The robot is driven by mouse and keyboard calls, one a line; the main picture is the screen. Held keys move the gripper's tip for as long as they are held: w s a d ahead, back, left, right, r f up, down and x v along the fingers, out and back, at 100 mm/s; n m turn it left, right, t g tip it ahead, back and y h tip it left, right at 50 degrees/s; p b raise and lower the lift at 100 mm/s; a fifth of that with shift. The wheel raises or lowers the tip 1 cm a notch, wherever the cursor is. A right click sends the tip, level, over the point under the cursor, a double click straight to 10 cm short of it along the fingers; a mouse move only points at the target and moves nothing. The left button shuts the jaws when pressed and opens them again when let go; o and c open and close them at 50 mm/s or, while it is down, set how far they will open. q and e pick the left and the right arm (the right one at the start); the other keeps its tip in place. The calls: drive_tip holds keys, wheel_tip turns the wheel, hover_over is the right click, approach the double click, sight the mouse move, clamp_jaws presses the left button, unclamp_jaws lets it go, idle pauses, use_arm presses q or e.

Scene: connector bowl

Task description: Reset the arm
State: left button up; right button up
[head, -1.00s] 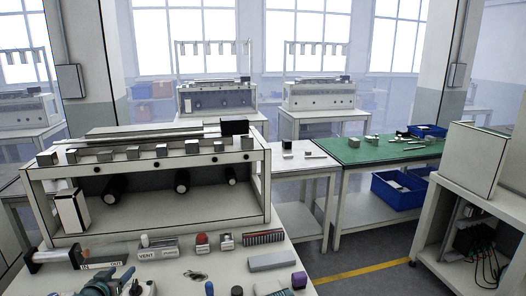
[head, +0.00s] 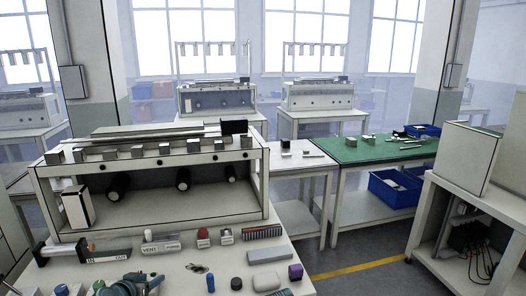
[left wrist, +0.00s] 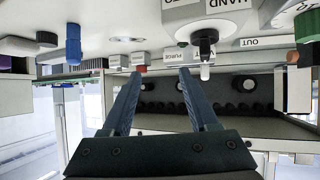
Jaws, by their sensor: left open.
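The task names only the arm. In the left wrist view my left gripper (left wrist: 160,75) shows two dark blue-grey fingers spread apart with nothing held between them. That picture is upside down, with the bench surface along its top. The fingertips point toward a small white PURGE label block (left wrist: 180,54) and a device marked HAND with a dark knob (left wrist: 205,38). I cannot tell whether they touch. My right gripper is not in view.
The white bench holds a VENT block (head: 161,247), a grey block (head: 270,256), a purple cube (head: 296,272) and a striped connector strip (head: 262,232). An open-fronted rack (head: 160,208) stands behind them. A green table (head: 375,150) is farther right, with floor free before it.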

use_arm(q)
drive_tip(key=d+g, duration=0.1)
drive_tip(key=d, duration=0.2)
drive_tip(key=d+f+m+g+h+p, duration=0.1)
drive_tip(key=d, duration=0.2)
drive_tip(key=s+d+h, duration=0.1)
drive_tip(key=d, duration=0.2)
drive_tip(key=shift+d+f+g, duration=0.3)
drive_tip(key=shift+f+g, duration=0.1)
drive_tip(key=s+d+f+m+g+y+p, duration=0.1)
drive_tip(key=s+d+g+y+p, duration=0.3)
drive_tip(key=s+d+g, duration=0.5)
drive_tip(key=s+d+m+p, duration=0.1)
drive_tip(key=s+d, duration=0.6)
drive_tip(key=d, duration=0.2)
drive_tip(key=shift+s+f+p, duration=0.25)
drive_tip(key=shift+f+p, duration=0.05)
drive_tip(key=shift+f, duration=0.1)
